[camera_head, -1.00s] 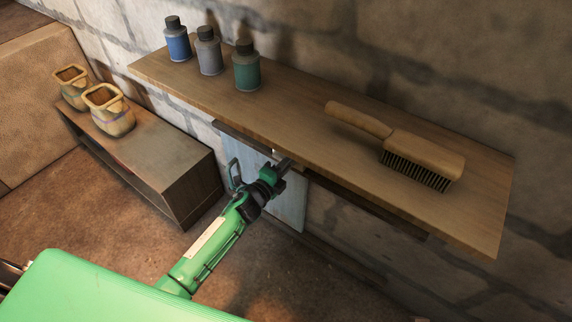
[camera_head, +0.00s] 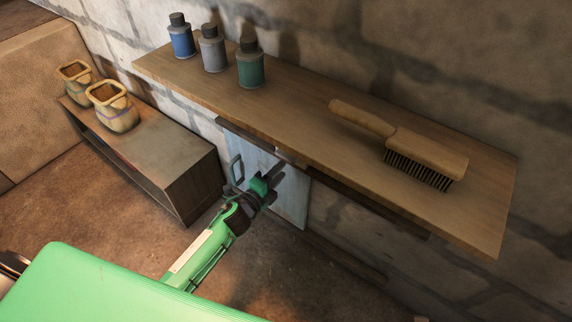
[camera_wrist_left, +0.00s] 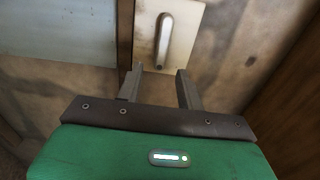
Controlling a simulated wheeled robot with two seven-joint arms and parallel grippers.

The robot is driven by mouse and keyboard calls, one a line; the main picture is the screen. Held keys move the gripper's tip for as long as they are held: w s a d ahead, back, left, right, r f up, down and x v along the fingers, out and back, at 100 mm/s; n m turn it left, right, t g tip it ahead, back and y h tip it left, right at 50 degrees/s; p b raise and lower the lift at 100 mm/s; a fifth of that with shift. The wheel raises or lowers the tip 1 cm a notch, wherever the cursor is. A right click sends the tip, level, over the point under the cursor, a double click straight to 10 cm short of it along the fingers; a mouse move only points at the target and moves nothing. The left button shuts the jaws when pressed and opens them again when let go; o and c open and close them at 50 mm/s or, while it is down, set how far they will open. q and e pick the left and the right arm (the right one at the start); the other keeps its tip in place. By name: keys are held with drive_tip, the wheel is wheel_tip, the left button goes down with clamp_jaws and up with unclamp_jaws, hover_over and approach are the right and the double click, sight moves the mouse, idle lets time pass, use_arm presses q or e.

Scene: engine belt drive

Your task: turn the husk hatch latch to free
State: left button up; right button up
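The pale blue-grey hatch (camera_head: 292,205) is set in the wall under the wooden shelf, with a metal handle (camera_head: 236,168) at its left. In the left wrist view, the hatch panel (camera_wrist_left: 60,32) fills the upper left. The latch (camera_wrist_left: 164,40) is a rounded light-grey lever on a cream plate, standing nearly upright in that picture. My left gripper (camera_head: 274,173) is in front of the hatch. Its fingers (camera_wrist_left: 158,75) are open and empty, apart from the latch, with the lever ahead of the gap between them. My right gripper is out of view.
The wooden shelf (camera_head: 310,135) overhangs the hatch. It holds a brush (camera_head: 425,152) and blue (camera_head: 181,40), grey (camera_head: 213,52) and green (camera_head: 250,68) bottles. A low cabinet (camera_head: 150,150) with two pots (camera_head: 113,108) stands left. The floor in front is clear.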

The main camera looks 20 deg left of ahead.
use_arm(q)
drive_tip(key=v, duration=0.8)
drive_tip(key=shift+s, duration=0.2)
drive_tip(key=shift+a, duration=0.1)
